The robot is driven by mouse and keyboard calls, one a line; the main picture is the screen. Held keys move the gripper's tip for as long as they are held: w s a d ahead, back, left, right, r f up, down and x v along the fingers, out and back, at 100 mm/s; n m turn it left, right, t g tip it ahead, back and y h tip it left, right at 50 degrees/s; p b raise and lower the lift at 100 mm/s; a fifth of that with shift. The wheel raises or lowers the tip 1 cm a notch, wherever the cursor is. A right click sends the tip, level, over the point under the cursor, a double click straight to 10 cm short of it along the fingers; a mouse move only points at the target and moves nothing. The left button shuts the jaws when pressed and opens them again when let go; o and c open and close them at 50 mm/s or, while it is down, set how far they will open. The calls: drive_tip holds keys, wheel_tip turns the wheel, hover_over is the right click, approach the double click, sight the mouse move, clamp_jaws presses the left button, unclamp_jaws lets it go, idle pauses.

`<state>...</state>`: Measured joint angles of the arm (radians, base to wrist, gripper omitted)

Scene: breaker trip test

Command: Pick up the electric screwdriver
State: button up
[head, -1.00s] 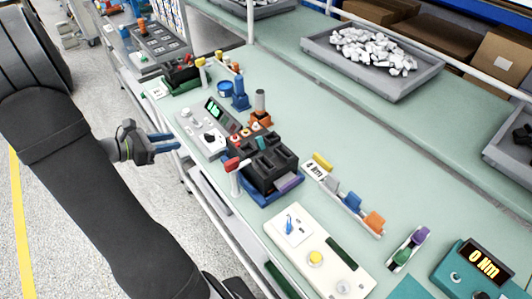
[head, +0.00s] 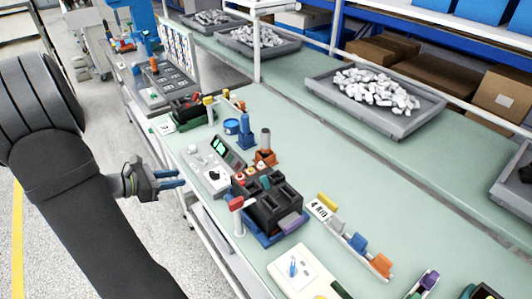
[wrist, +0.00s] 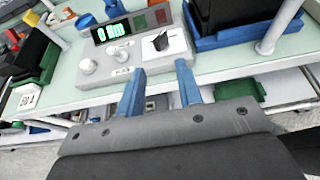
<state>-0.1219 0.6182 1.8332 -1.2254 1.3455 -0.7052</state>
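My gripper (head: 181,179) hangs in the air just off the left edge of the bench, with two blue fingers. In the wrist view, the fingers (wrist: 158,80) are apart with nothing between them, pointing at a grey control box. No object is clearly recognisable as the electric screwdriver. Two upright tool-like things stand behind the control box: a blue one (head: 245,131) and a grey-topped one in an orange holder (head: 265,157). I cannot tell whether either is the screwdriver. My gripper is well apart from both.
The control box (head: 210,167) with a green display stands near the bench edge. A black fixture on a blue base (head: 262,229) and a red-topped lever (head: 237,215) are to its right. A tray of white parts (head: 340,100) sits behind. Bare green bench top (head: 330,160) lies between.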

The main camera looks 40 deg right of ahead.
drive_tip(key=shift+o, duration=0.2)
idle(0.3)
drive_tip(key=o, duration=0.5)
drive_tip(key=d+m+g+y, duration=0.1)
drive_tip(key=d+m, duration=0.2)
drive_tip(key=m, duration=0.1)
drive_tip(key=d+r+m+g+y, duration=0.1)
drive_tip(key=d+m+g, duration=0.1)
drive_tip(key=d+m, duration=0.1)
drive_tip(key=d+m+g+y, duration=0.1)
drive_tip(key=d+m+y, duration=0.1)
drive_tip(key=d+m, duration=0.1)
drive_tip(key=shift+w+r+m, duration=0.3)
drive_tip(key=shift+m, duration=0.6)
drive_tip(key=d+r+m+g+y, duration=0.1)
drive_tip(key=d+r+m+y, duration=0.3)
drive_tip(key=d+m, duration=0.6)
wheel_tip(320, 180, up, 9)
drive_tip(key=m+t+y, duration=0.5)
drive_tip(key=m+y, duration=0.1)
drive_tip(key=m, duration=0.8)
hover_over(265, 143)
drive_tip(key=w, duration=0.1)
drive_tip(key=f, duration=1.1)
drive_tip(key=d+f, duration=0.1)
drive_tip(key=f, duration=0.5)
drive_tip(key=shift+w+f, duration=0.15)
drive_tip(key=shift+f, duration=0.1)
